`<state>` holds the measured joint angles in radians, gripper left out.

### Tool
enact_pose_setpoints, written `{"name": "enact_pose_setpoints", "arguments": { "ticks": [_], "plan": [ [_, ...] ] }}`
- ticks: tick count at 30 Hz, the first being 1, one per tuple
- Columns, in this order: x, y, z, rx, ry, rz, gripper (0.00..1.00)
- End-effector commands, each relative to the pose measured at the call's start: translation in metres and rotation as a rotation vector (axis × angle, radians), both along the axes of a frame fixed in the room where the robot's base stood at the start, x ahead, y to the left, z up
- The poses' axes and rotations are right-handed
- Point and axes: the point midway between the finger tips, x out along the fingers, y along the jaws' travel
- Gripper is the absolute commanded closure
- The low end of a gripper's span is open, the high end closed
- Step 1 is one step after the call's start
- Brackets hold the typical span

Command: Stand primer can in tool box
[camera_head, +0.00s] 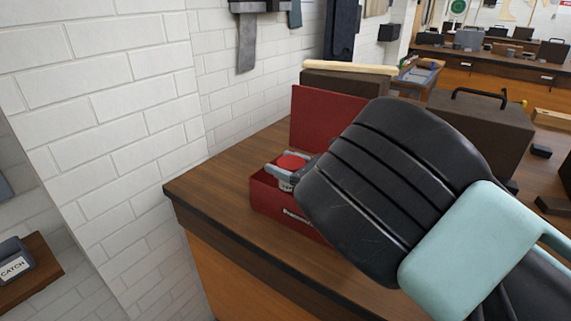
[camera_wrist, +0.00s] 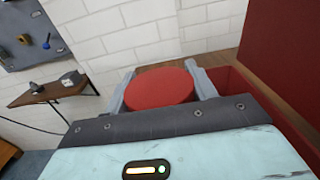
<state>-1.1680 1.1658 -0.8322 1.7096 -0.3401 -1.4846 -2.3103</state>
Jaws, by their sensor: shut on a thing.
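The primer can has a red lid (camera_head: 291,162) and a pale labelled side. My gripper (camera_head: 284,172) is shut on it, with a grey finger on each side of the lid. The can looks upright, at the opening of the red tool box (camera_head: 272,200), whose lid (camera_head: 315,115) stands open behind. In the wrist view the can's round red top (camera_wrist: 160,87) sits between the two fingers (camera_wrist: 160,90). The can's base is hidden, so I cannot tell whether it touches the box floor. My arm covers the box's right part.
The tool box stands on a wooden bench (camera_head: 215,185) near its left corner, by a white brick wall. A dark brown case (camera_head: 490,125) with a black handle stands to the right. A small wall shelf (camera_head: 25,270) is at lower left.

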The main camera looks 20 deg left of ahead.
Motion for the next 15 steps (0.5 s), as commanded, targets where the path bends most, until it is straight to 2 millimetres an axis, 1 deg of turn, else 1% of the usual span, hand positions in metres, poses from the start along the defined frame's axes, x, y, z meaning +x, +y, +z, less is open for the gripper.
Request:
{"name": "enact_pose_setpoints", "arguments": {
  "ticks": [12, 13, 14, 15],
  "plan": [
    [-0.001, 0.000, -0.011, -0.001, 0.003, 0.000, 0.76],
    [-0.001, 0.000, -0.012, -0.002, 0.006, 0.000, 0.41],
    [-0.001, 0.000, -0.013, -0.003, 0.006, 0.000, 0.33],
    [-0.001, 0.000, -0.014, -0.004, 0.008, 0.000, 0.22]
  ]
}}
